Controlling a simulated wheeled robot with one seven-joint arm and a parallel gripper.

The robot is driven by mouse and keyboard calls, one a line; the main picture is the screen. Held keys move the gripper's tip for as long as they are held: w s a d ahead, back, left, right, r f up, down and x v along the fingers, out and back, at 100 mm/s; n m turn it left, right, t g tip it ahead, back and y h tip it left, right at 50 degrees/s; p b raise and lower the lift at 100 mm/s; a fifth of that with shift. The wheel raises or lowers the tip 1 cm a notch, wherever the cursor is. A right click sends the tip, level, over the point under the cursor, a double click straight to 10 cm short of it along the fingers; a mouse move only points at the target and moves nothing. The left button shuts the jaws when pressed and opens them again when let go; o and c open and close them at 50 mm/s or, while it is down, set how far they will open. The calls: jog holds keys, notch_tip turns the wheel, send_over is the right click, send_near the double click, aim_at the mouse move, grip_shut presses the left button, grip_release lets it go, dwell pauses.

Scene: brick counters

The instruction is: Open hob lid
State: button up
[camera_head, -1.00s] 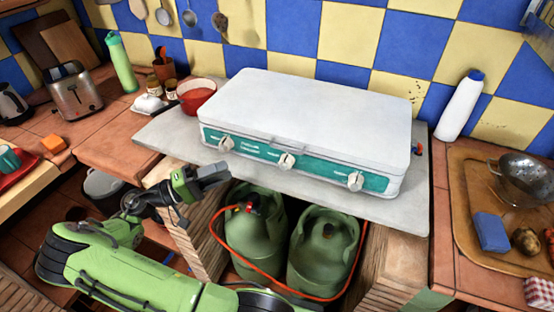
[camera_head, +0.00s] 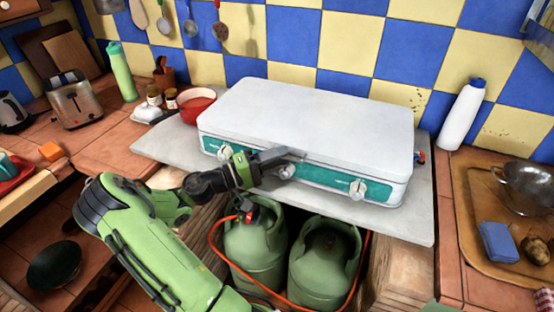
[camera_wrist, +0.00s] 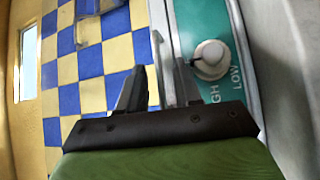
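The white hob lid (camera_head: 310,110) lies shut on the hob, whose teal front panel (camera_head: 325,174) carries white knobs. A small lid handle (camera_head: 292,151) sits at the middle of the front edge, partly hidden by my gripper (camera_head: 280,156), which is at the hob's front just above the middle knob (camera_head: 287,171). In the wrist view, my gripper's two dark fingers (camera_wrist: 158,92) are apart, with a pale strip of the lid's front edge or handle between or behind them. Whether they touch it I cannot tell. A knob (camera_wrist: 210,60) shows beside the right finger.
Two green gas bottles (camera_head: 255,245) with an orange hose stand under the grey slab (camera_head: 420,215). A red bowl (camera_head: 196,104) is left of the hob. A white bottle (camera_head: 462,113) and a wooden tray (camera_head: 470,215) are to the right. The tiled wall rises behind.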

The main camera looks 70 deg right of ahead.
jog(key=shift+c, duration=0.3)
grip_shut()
